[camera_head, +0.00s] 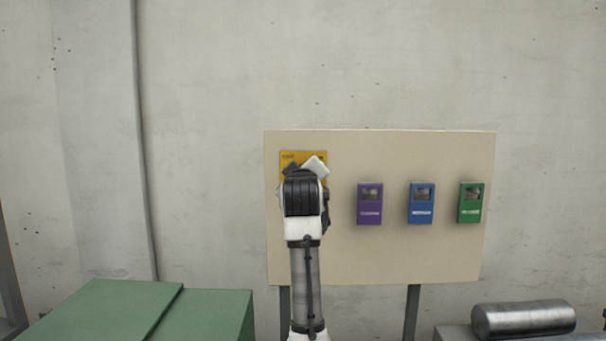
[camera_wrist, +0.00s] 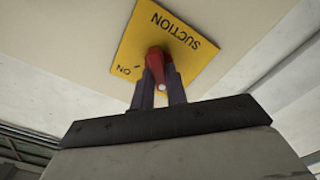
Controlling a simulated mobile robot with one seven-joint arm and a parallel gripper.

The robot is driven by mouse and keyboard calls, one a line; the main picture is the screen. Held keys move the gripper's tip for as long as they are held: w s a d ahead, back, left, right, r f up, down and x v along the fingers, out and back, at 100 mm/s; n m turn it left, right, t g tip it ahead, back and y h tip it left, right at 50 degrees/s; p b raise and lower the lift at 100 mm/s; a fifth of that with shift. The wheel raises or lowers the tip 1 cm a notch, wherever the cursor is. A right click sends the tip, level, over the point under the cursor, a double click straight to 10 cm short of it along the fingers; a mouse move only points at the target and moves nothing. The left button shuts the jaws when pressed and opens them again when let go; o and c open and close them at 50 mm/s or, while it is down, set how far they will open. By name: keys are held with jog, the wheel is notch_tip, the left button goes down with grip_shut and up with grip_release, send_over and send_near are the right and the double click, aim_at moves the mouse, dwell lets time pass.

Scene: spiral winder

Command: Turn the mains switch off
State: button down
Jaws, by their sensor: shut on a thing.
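A yellow plate (camera_wrist: 182,45) lettered "SUCTION", with "ON" near one corner, is in the wrist view. A red switch handle (camera_wrist: 154,60) stands out from its middle. My gripper (camera_wrist: 160,78) has its two dark fingers on either side of this handle and is shut on it. In the head view the yellow plate (camera_head: 289,157) is at the left of a beige board, and my arm hides most of it and the handle. No lettering naming a mains switch is readable.
The beige board (camera_head: 390,260) also carries a purple box (camera_head: 369,204), a blue box (camera_head: 420,204) and a green box (camera_head: 471,203) to the right of my arm. A green cabinet (camera_head: 105,312) is at lower left, a metal cylinder (camera_head: 523,319) at lower right.

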jog(key=shift+a, duration=0.1)
dwell(0.4)
jog(key=c, duration=1.4)
grip_release()
jog(key=shift+s, duration=0.1)
jog(key=s+b, duration=0.4)
jog(key=s, duration=0.9)
jog(key=shift+s+b, duration=0.35)
jog(key=shift+b, duration=0.05)
